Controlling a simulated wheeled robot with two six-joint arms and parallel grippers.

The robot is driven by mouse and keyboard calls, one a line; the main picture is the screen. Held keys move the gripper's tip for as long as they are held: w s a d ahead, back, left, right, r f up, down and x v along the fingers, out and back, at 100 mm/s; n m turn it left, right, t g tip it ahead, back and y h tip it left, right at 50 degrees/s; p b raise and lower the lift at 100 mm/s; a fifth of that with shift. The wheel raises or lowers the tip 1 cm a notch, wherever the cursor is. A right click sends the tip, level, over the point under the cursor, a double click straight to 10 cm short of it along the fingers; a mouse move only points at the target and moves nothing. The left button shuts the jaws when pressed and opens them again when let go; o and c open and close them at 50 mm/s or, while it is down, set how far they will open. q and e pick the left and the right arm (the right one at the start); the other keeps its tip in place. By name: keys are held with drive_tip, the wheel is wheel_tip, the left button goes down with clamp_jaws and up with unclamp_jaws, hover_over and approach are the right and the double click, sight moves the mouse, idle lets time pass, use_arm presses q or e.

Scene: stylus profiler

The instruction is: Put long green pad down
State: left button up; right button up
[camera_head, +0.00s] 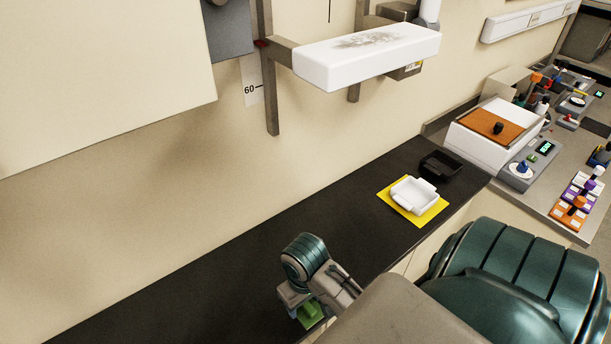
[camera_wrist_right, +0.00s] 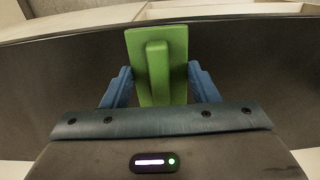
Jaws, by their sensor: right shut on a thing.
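The long green pad (camera_wrist_right: 174,61) has a raised bar along its middle and sits between the blue fingers of my right gripper (camera_wrist_right: 160,88) in the right wrist view. My right gripper is shut on it. In the head view the right gripper (camera_head: 301,308) is low over the dark bench top (camera_head: 190,300), with part of the green pad (camera_head: 311,314) showing under it. I cannot tell whether the pad touches the bench. My left gripper is not in view.
A white tray (camera_head: 413,194) sits on a yellow mat (camera_head: 432,215), with a black tray (camera_head: 440,165) beyond it. Instruments and a white box (camera_head: 470,143) stand farther right. A white wall shelf (camera_head: 365,62) hangs above. The bench left of the gripper is clear.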

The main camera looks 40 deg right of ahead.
drive_tip(key=w+d, duration=0.2)
drive_tip(key=w+d+b, duration=0.1)
drive_tip(key=w+d, duration=0.1)
drive_tip(key=d, duration=0.1)
drive_tip(key=shift+w+f, duration=0.2)
drive_tip(key=shift+w, duration=0.2)
drive_tip(key=shift+w+d+f, duration=0.1)
drive_tip(key=shift+w+d, duration=0.2)
drive_tip(key=shift+w+d+p, duration=0.2)
drive_tip(key=shift+p, duration=0.1)
drive_tip(key=shift+w+d, duration=0.25)
drive_tip(key=shift+d, duration=0.1)
wheel_tip(320, 180, down, 3)
drive_tip(key=shift+s+a+r+p, duration=0.1)
drive_tip(key=shift+s+a+p, duration=0.05)
drive_tip(key=shift+p, duration=0.7)
drive_tip(key=shift+f, duration=0.3)
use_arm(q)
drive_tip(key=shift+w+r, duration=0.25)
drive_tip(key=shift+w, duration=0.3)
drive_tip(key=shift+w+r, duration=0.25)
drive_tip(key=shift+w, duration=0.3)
use_arm(e)
drive_tip(key=shift+f, duration=0.15)
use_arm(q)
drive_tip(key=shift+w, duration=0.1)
use_arm(e)
drive_tip(key=shift+f, duration=0.1)
